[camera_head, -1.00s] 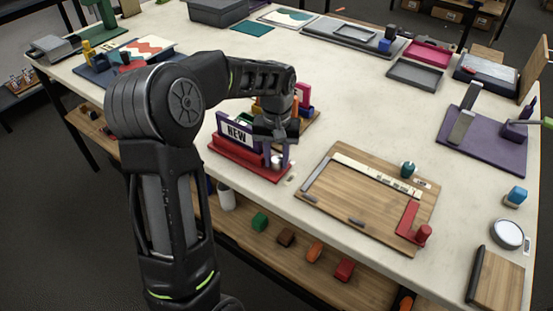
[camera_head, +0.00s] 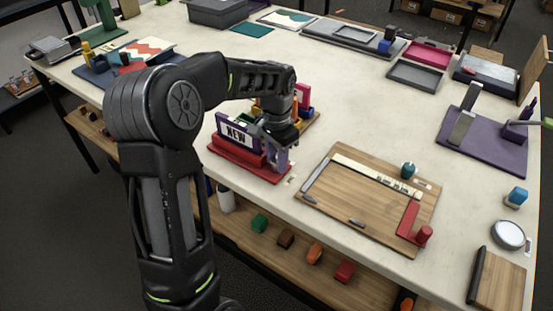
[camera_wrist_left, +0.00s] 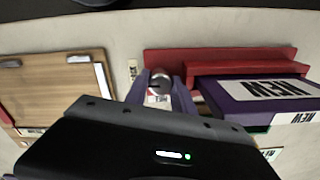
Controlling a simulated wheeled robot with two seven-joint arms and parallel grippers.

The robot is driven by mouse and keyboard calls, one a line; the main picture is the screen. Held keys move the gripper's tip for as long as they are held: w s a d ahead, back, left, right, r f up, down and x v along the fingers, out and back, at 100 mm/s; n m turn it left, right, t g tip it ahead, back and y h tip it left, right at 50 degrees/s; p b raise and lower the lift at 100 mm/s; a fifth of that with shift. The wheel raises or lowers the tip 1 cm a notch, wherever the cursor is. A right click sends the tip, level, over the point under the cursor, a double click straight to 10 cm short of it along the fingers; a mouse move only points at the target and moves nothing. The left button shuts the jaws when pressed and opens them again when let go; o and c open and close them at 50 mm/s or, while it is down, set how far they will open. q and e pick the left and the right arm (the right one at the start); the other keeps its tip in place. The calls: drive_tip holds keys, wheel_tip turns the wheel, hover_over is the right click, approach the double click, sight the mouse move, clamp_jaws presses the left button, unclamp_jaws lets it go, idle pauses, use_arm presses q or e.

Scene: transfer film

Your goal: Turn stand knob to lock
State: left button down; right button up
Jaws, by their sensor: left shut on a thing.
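The stand has a red base (camera_head: 232,160) and a purple frame with a "NEW" card (camera_head: 237,135). It sits near the table's front edge, left of the wooden board. In the left wrist view, the round silver knob (camera_wrist_left: 161,83) lies between my purple fingers, at the end of the red base (camera_wrist_left: 235,58). My left gripper (camera_head: 277,162) is shut on the knob; its fingertips also show in the left wrist view (camera_wrist_left: 160,90). In the head view, the fingers hide the knob. My right gripper is not in view.
A wooden board (camera_head: 335,198) with metal strips and a red L-shaped piece (camera_head: 408,222) lies to the right. Colourful items stand just behind the gripper. Several coloured blocks lie on the shelf (camera_head: 240,238) below. The table middle (camera_head: 340,105) is clear.

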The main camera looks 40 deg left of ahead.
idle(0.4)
use_arm(q)
drive_tip(key=c, duration=1.1)
unclamp_jaws()
drive_tip(key=shift+o, duration=0.2)
